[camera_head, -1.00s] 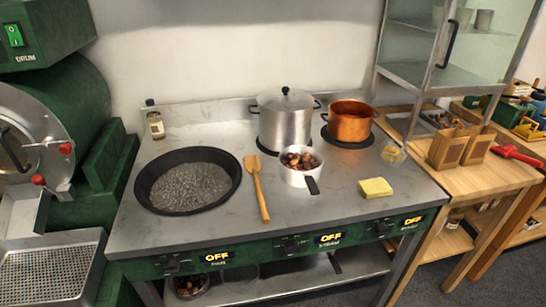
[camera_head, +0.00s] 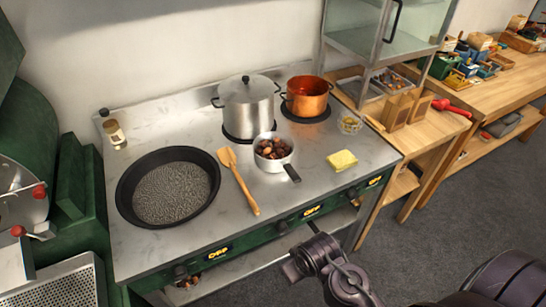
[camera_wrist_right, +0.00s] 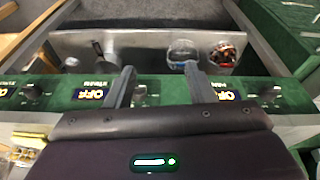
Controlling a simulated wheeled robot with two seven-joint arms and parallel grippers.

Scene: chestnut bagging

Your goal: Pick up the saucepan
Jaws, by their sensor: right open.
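The saucepan (camera_head: 268,165) is a small light metal pan with a dark handle (camera_head: 292,174) that points toward the front right. It stands upright on the steel stove top and holds brown chestnuts (camera_head: 271,148). My right gripper (camera_head: 298,250) is in front of the stove's front edge, below and apart from the saucepan handle. It is open and empty. In the right wrist view its two fingers (camera_wrist_right: 160,70) stand apart before the green control panel, and the saucepan is not visible there. My left gripper is not in view.
A large lidded pot (camera_head: 249,108) and a copper pot (camera_head: 307,97) stand behind the saucepan. A wooden spatula (camera_head: 241,185) and a black pan (camera_head: 124,190) lie left, a yellow sponge (camera_head: 342,160) right. Below is a shelf (camera_wrist_right: 150,52) with containers.

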